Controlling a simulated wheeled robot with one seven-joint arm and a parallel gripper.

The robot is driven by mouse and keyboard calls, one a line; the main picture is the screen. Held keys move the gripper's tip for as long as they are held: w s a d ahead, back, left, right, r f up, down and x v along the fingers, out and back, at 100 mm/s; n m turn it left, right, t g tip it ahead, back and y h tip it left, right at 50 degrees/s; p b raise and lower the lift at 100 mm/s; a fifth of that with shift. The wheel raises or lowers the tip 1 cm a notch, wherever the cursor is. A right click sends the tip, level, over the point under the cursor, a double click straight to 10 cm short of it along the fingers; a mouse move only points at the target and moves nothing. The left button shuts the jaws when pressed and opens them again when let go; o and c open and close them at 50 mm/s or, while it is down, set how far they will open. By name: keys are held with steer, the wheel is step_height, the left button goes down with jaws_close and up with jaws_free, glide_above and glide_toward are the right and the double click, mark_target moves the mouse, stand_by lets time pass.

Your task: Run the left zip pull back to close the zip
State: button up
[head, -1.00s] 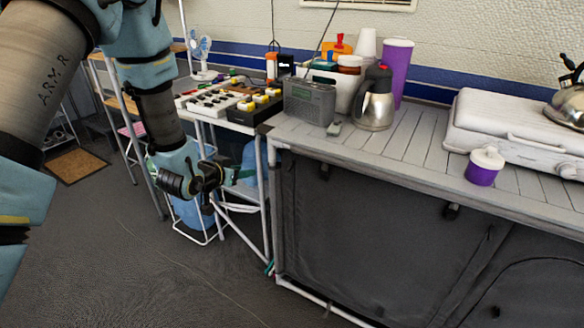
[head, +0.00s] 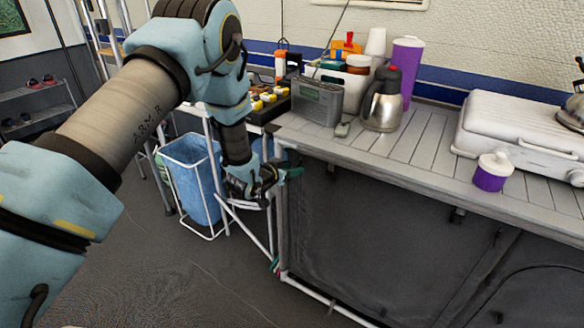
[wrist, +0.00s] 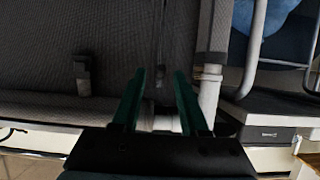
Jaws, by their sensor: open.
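The dark fabric front (head: 375,235) of the counter cabinet hangs beneath the worktop. In the wrist view, a thin dark strip that looks like the left zip, with a small pull (wrist: 160,76) at its lower end, runs on the fabric front (wrist: 120,35). My gripper (head: 294,172) is at the cabinet's left front corner, just below the worktop. In the wrist view its green fingers (wrist: 160,72) are open, with the pull appearing between their tips. I see no contact, and the depth gap is unclear. In the head view the pull cannot be made out.
A white corner post (wrist: 210,85) stands close beside the right finger in the wrist view. A dark clip (wrist: 83,75) hangs on the fabric to the left. A blue bin (head: 190,175) stands left of the cabinet. The floor in front is clear.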

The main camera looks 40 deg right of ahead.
steer(key=shift+d, duration=0.1)
steer(key=shift+c, duration=0.3)
jaws_close()
stand_by(1.1)
